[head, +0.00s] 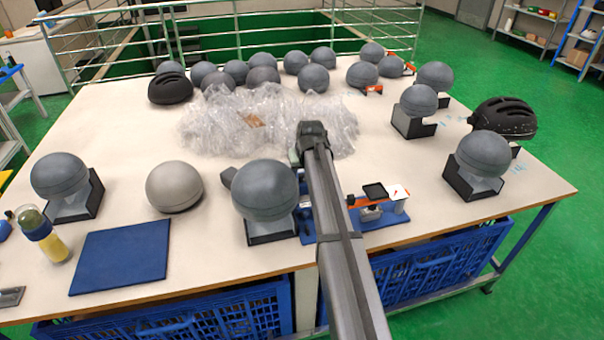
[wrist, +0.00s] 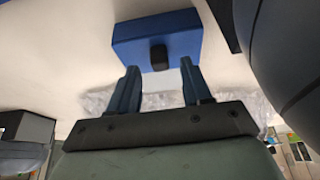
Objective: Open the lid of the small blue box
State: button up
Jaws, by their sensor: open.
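The small blue box (wrist: 175,30) is at the top of the wrist view, on the pale table top. A small black knob or catch (wrist: 158,54) sits on its side facing my gripper. My gripper (wrist: 159,73) is open and empty, with its two dark blue fingers pointing at the box. The fingertips show just short of the box, one on each side of the black piece; I cannot tell the exact gap. In the head view my arm covers the gripper and most of this spot. Whether the lid is open or shut is not clear.
A large grey ball on a black stand (head: 265,190) is close left of my arm. A blue base with small devices (head: 385,222) lies to the right. Clear plastic wrap (head: 215,125) and many grey balls fill the back. A blue mat (head: 122,257) lies front left.

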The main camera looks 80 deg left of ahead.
jog(key=shift+x, duration=1.05)
grip_shut()
